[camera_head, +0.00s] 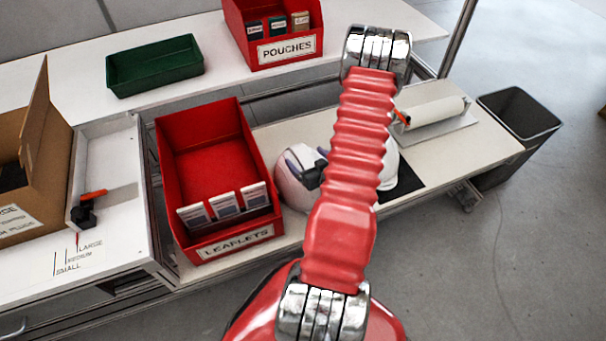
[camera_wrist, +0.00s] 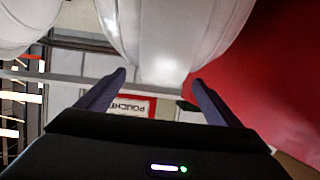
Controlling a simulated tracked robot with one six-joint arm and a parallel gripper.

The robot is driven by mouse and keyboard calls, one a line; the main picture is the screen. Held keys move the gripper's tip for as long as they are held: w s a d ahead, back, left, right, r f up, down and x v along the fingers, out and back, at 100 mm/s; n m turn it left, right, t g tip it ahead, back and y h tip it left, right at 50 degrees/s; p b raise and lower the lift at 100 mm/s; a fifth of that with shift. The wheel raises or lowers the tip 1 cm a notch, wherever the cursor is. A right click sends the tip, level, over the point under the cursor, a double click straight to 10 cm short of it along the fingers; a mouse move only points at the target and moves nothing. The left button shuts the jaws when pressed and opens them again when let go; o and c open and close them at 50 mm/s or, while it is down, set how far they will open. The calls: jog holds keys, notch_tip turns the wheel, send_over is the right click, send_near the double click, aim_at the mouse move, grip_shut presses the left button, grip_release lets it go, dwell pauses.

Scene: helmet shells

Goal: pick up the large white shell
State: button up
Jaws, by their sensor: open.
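One white shell (camera_head: 290,189) sits on the bench just right of the red leaflets bin. A second white shell (camera_head: 390,165) is mostly hidden behind my arm, so I cannot compare their sizes well. My gripper (camera_head: 305,160) is at the left shell, its purple fingers against the white surface in this view. In the wrist view, my gripper (camera_wrist: 158,78) is open, and the near shell (camera_wrist: 170,30) fills the top middle, its lower end between the fingertips. I cannot tell whether the fingers touch it. The other shell (camera_wrist: 22,22) shows at top left.
The red leaflets bin (camera_head: 205,130) stands close on the left. A paper roll (camera_head: 435,111) lies to the right, and a grey waste bin (camera_head: 520,115) stands past the bench end. A green tray (camera_head: 155,66) and red pouches bin (camera_head: 285,50) stand behind.

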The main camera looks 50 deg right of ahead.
jog(key=shift+x, duration=1.15)
